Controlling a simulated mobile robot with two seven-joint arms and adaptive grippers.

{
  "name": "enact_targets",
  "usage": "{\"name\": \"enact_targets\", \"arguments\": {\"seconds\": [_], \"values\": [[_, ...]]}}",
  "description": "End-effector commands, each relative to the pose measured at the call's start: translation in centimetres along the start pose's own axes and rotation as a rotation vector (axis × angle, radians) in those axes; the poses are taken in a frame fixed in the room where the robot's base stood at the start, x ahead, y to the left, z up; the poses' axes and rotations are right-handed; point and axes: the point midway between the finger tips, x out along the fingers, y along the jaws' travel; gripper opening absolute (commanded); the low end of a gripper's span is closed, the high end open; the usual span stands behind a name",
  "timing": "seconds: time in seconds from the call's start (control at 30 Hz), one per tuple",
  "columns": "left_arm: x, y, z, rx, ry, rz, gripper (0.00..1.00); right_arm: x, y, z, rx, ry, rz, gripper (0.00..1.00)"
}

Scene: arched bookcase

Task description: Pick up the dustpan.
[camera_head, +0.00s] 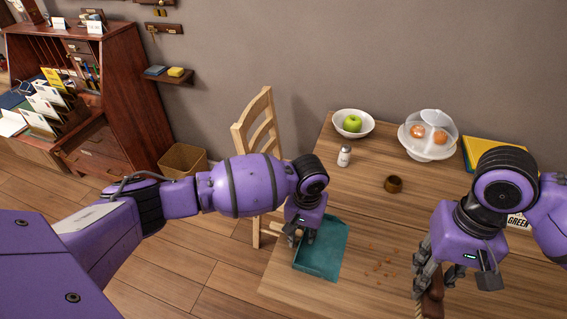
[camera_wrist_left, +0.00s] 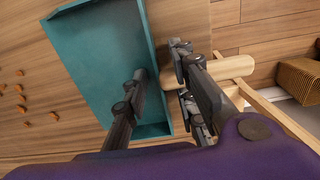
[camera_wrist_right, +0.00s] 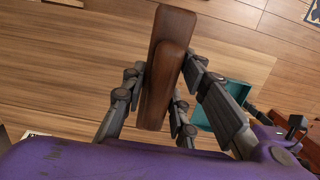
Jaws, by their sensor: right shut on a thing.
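The teal dustpan (camera_head: 322,254) lies on the table near its left edge; it also shows in the left wrist view (camera_wrist_left: 98,50). Its light wooden handle (camera_wrist_left: 222,69) points toward the table edge. My left gripper (camera_head: 302,238) is low over the handle end of the pan. Its fingers (camera_wrist_left: 165,90) are apart, one over the pan's inside and one beyond its wall near the handle. I cannot tell whether they touch it. My right gripper (camera_head: 445,275) is shut on a dark brown wooden brush (camera_wrist_right: 165,75), above the table's front right.
Orange crumbs (camera_head: 378,262) lie on the wooden table (camera_head: 300,180) between the grippers. A chair (camera_head: 262,125) stands close at the left. A shaker (camera_head: 344,156), brown cup (camera_head: 393,184), apple bowl (camera_head: 354,124) and domed stand (camera_head: 428,150) are farther back.

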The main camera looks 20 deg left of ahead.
Motion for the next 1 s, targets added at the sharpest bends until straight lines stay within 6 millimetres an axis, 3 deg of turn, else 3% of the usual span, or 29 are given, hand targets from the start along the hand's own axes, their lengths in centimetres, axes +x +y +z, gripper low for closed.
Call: {"name": "enact_targets", "arguments": {"seconds": [0.1, 0.3, 0.77, 1.0], "values": [[-0.4, 0.1, -0.3, 0.002, 0.006, 0.001, 0.25, -0.1, 0.0, 0.0, 0.0, 0.001, 0.0, 0.04], [-0.4, 0.1, -0.3, 0.002, 0.006, 0.001, 0.0, -0.1, 0.0, 0.0, 0.0, 0.001, 0.0, 0.04], [-0.5, 0.1, -0.3, 0.002, 0.006, 0.001, 0.0, -0.1, 0.0, 0.0, 0.0, 0.002, 0.0, 0.04], [-2.7, 0.2, -0.4, 0.002, 0.009, 0.002, 0.0, -0.9, 0.0, -0.1, 0.0, 0.011, 0.0, 0.04]]}}
